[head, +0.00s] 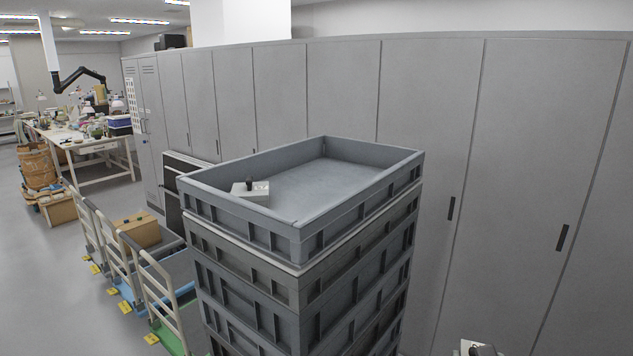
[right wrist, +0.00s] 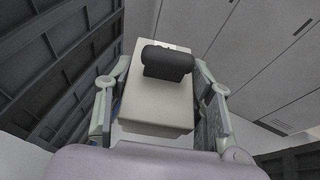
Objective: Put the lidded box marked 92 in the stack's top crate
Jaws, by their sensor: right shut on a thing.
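A tall stack of grey crates stands in the middle of the head view. Its open top crate (head: 300,232) holds a small pale lidded box (head: 258,196) with a black knob and a dark mark, too small to read, by the left wall. The rest of the crate floor is bare. In the right wrist view my right gripper (right wrist: 160,95) is shut on a pale box (right wrist: 150,104) with a black handle on top. No number on this box is readable. It seems to peek in at the head view's bottom edge (head: 470,346), right of and below the top crate. My left gripper is out of view.
Grey cabinets (head: 430,110) line the wall behind the stack. Several trolleys (head: 165,300) stand left of the stack, one with a cardboard box (head: 138,230). A cluttered workbench (head: 85,142) is at the far left. Floor (head: 40,290) is open at the left.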

